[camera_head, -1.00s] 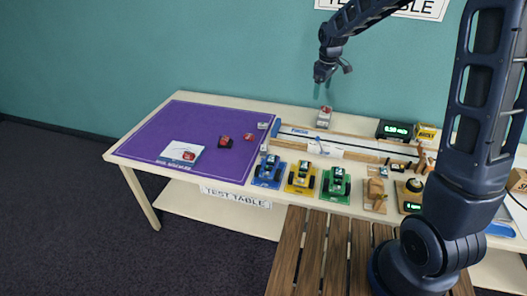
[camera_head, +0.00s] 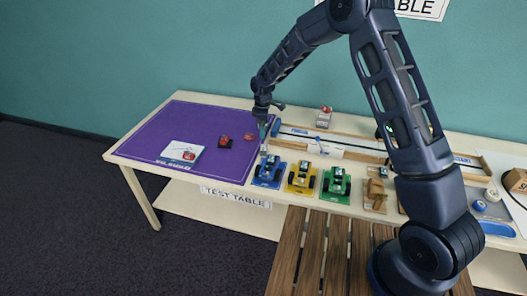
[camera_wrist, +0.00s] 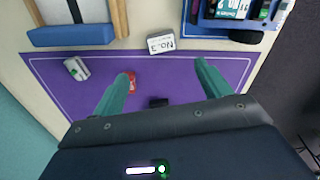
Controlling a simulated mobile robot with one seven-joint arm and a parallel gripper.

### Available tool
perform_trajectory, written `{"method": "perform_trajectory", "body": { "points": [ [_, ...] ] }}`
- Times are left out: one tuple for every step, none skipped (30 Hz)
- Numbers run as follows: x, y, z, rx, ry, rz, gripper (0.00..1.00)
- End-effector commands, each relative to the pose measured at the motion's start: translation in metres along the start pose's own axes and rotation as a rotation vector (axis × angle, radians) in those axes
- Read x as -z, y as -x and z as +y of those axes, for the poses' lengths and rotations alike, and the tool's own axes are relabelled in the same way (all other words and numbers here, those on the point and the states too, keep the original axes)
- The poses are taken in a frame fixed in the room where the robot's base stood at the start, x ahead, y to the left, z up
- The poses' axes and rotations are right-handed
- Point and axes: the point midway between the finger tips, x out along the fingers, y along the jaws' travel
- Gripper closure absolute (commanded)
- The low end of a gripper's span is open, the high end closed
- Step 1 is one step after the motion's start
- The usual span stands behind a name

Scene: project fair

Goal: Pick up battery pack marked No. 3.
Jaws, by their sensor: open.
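The battery pack marked No. 3 (camera_wrist: 160,44) is a small pale grey box with a dark label side. In the wrist view it lies at the edge of the purple mat, its lettering upside down. My gripper (camera_wrist: 163,68) is open and empty, its two green fingers spread to either side below the pack in the picture. The pack is ahead of the gap, not between the fingers. In the head view my gripper (camera_head: 264,142) is over the mat's right edge, where its fingers largely cover the pack. Another pale pack (camera_wrist: 75,69) lies at left in the wrist view, its mark unreadable.
A blue car (camera_head: 268,172) stands close by; a yellow car (camera_head: 300,177) and a green car (camera_head: 336,182) stand to its right. A track with a blue end block (camera_wrist: 72,35) is near the gripper. A red item (camera_wrist: 131,80) shows beside the left finger. Much of the purple mat (camera_head: 180,125) is clear.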

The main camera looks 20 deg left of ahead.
Motion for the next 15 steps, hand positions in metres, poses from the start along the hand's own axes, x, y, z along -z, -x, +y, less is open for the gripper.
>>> {"method": "perform_trajectory", "body": {
  "points": [
    [0.0, -0.003, 0.0, 0.001, 0.001, -0.001, 0.24],
    [0.001, -0.005, 0.0, 0.001, 0.001, -0.001, 0.24],
    [0.0, -0.009, -0.001, 0.001, 0.001, -0.001, 0.24],
    [0.001, -0.013, -0.001, 0.001, 0.001, -0.001, 0.24],
    [0.001, -0.017, -0.001, 0.001, 0.001, -0.001, 0.24],
    [0.0, -0.023, -0.001, 0.002, 0.001, -0.001, 0.24],
    [0.0, -0.027, -0.001, 0.002, 0.001, -0.002, 0.24],
    [0.0, -0.032, -0.001, 0.002, 0.001, -0.002, 0.24],
    [0.0, -0.037, -0.001, 0.001, 0.0, -0.001, 0.24],
    [0.0, -0.042, -0.001, 0.001, 0.0, -0.001, 0.24],
    [-0.001, -0.046, -0.001, 0.002, 0.0, -0.002, 0.24],
    [-0.001, -0.05, -0.001, 0.002, -0.001, -0.001, 0.24],
    [-0.001, -0.052, -0.001, 0.001, -0.001, -0.001, 0.24],
    [-0.001, -0.053, -0.001, 0.001, -0.001, -0.001, 0.24],
    [-0.001, -0.055, -0.001, 0.0, -0.001, 0.0, 0.24]
  ]
}}
